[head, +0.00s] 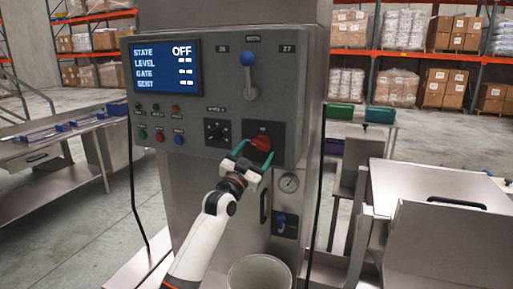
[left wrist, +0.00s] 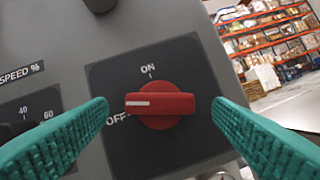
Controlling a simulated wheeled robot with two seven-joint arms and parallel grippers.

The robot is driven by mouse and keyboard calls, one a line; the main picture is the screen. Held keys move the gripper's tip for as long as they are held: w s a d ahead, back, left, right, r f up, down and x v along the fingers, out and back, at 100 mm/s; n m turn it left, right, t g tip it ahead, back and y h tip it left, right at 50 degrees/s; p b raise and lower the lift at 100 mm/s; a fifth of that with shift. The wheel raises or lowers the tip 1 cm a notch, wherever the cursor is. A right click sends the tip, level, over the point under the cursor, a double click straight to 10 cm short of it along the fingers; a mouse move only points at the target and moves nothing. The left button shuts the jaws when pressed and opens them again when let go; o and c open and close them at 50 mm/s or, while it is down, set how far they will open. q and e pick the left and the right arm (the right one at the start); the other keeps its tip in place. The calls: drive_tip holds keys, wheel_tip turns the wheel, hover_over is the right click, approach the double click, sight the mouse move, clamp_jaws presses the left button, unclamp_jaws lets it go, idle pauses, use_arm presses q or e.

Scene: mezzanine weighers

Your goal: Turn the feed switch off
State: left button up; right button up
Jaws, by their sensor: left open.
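The feed switch is a red rotary knob (left wrist: 160,105) on a dark plate, and it also shows in the head view (head: 262,143) on the grey control panel. The plate reads ON above the knob and OFF at its lower left. The knob's white mark points left, close to the OFF label. My left gripper (head: 253,156) is open, its green fingers on either side of the knob; in the left wrist view (left wrist: 160,112) a gap shows between each fingertip and the knob. The display (head: 166,68) reads STATE OFF. My right gripper is not in view.
A blue-knobbed lever (head: 249,75) sits above the switch and a speed dial (head: 216,132) to its left. Coloured buttons (head: 160,138) are further left. A gauge (head: 289,183) and a pale bucket (head: 260,272) are below. Steel tables stand on both sides.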

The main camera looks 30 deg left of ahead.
use_arm(q)
drive_tip(key=shift+w+a+r, duration=0.1)
drive_tip(key=shift+w+r, duration=0.15)
drive_tip(key=shift+w, duration=0.4)
drive_tip(key=c, duration=1)
drive_tip(key=n+y+p, duration=0.1)
drive_tip(key=n, duration=0.1)
drive_tip(key=shift+r+n+p, duration=0.15)
drive_tip(key=shift+n+p, duration=0.15)
drive_tip(key=shift+n, duration=0.1)
drive_tip(key=n+y+p, duration=0.1)
drive_tip(key=n+y, duration=0.1)
drive_tip(key=shift+d+n, duration=0.2)
drive_tip(key=shift+n, duration=0.2)
drive_tip(key=o, duration=1)
